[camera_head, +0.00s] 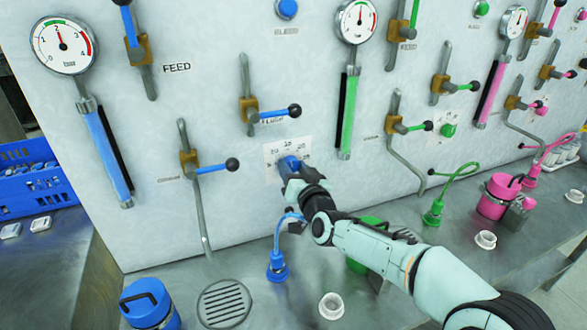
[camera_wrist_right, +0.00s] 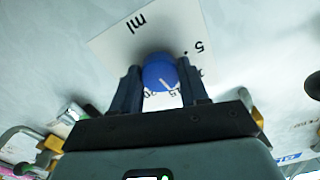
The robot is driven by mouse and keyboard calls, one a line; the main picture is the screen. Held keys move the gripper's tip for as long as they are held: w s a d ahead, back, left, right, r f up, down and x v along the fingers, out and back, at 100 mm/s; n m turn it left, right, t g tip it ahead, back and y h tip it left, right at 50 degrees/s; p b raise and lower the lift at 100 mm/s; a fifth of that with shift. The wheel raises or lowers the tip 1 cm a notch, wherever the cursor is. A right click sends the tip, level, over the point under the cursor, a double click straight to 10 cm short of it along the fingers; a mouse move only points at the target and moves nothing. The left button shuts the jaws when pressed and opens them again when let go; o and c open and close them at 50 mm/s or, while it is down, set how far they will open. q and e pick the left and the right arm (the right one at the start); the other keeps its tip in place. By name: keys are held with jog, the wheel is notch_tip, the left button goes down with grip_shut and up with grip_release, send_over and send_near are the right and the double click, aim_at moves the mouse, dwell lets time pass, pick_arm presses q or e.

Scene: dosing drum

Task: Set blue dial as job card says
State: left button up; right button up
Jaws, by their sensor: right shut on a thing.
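The blue dial (camera_head: 287,162) sits on a white scale plate (camera_head: 271,151) on the grey wall panel. My right gripper (camera_head: 289,171) is shut on the dial, its arm coming in from the lower right. In the right wrist view the dial (camera_wrist_right: 160,73) is between the two dark fingers of the right gripper (camera_wrist_right: 161,88). The scale plate there (camera_wrist_right: 125,42) shows "ml", 5, 15 and 20. The dial's white line points toward the numbers at the bottom, seemingly near 15; the fingers hide part of the scale. I cannot make out a job card. My left gripper is not in view.
Blue-handled valves (camera_head: 217,165) and (camera_head: 280,112) are close to my right gripper. A blue hose connector (camera_head: 277,266) and a drain grate (camera_head: 224,303) are below. A blue canister (camera_head: 149,304) stands front left; a blue crate (camera_head: 38,185) is at far left.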

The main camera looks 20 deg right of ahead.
jog(key=n, duration=0.4)
jog(key=shift+n+p, duration=0.3)
jog(key=shift+p, duration=0.1)
jog(key=n, duration=0.3)
jog(key=shift+n+p, duration=0.4)
jog(key=n+p, duration=0.1)
jog(key=n, duration=0.3)
jog(key=shift+n, duration=1.7)
jog(key=shift+p, duration=0.3)
jog(key=o, duration=1.1)
jog(key=shift+c, duration=0.2)
jog(key=s+b, duration=0.1)
jog(key=s, duration=1.2)
jog(key=shift+s+a+b, duration=0.2)
jog(key=shift+a+b, duration=0.1)
jog(key=shift+a, duration=0.1)
